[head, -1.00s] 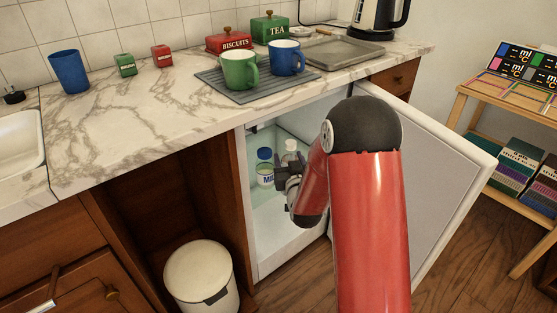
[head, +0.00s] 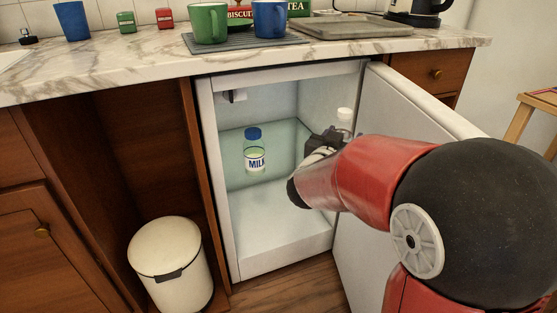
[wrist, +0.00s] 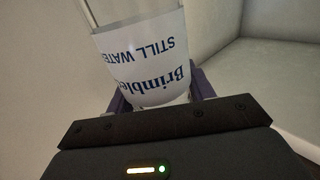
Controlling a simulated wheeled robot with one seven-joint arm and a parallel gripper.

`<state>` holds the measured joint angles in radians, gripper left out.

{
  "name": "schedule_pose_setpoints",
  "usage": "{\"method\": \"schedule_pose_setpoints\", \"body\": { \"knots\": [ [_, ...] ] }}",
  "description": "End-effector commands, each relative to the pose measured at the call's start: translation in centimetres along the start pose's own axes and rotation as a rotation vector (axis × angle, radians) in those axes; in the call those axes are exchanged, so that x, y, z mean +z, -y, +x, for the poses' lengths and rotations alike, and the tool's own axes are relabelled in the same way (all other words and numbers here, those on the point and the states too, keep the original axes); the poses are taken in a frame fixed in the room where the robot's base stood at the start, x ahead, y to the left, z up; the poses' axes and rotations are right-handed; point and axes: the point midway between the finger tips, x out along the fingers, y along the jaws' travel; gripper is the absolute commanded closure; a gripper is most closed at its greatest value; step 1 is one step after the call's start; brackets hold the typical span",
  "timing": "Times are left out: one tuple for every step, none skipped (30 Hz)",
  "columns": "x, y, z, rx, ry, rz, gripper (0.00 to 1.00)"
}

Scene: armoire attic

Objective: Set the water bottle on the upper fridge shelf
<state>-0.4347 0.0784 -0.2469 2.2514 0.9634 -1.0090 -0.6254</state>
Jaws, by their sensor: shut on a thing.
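The water bottle shows in the wrist view as a clear bottle with a white label (wrist: 145,62) reading "STILL WATER", upside down in that picture. My gripper (wrist: 160,100) is shut on it. In the head view its white cap (head: 345,114) rises above my gripper (head: 332,138), and my gripper and forearm hide most of its body. The bottle is at the right side of the fridge opening; I cannot tell how far inside it is. The open fridge has a greenish glass upper shelf (head: 235,178). The shelf under the bottle is not visible.
A milk bottle (head: 254,152) with a blue cap stands on the upper shelf, left of my gripper. The fridge door (head: 420,105) is open to the right. The counter (head: 130,67) is above, and a white bin (head: 168,262) stands at the lower left.

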Motion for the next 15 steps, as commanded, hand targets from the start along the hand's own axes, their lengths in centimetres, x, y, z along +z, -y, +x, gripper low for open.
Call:
{"method": "schedule_pose_setpoints", "body": {
  "knots": [
    [0.0,0.3,0.2,0.004,-0.004,0.001,0.93],
    [0.0,0.6,0.5,0.005,-0.004,0.0,0.93],
    [0.0,1.0,1.0,0.006,-0.003,-0.002,0.93],
    [-0.1,1.5,1.4,0.006,-0.003,-0.001,0.93],
    [0.0,2.0,1.9,0.006,-0.003,-0.002,0.93],
    [-0.1,2.7,2.7,0.008,-0.004,-0.001,0.93],
    [-0.1,3.3,3.2,0.007,-0.004,-0.001,0.93],
    [-0.1,3.9,3.8,0.006,-0.004,-0.002,0.93],
    [-0.1,4.6,4.5,0.007,-0.005,-0.002,0.93],
    [-0.1,5.1,5.1,0.008,-0.005,-0.001,0.93],
    [-0.1,5.7,5.6,0.007,-0.005,-0.002,0.93],
    [-0.1,6.5,6.3,0.007,-0.005,-0.001,0.93],
    [-0.1,7.0,6.9,0.007,-0.006,-0.001,0.93],
    [-0.1,7.5,7.4,0.007,-0.005,-0.001,0.93],
    [-0.1,8.3,8.2,0.007,-0.005,-0.001,0.93]
  ]
}}
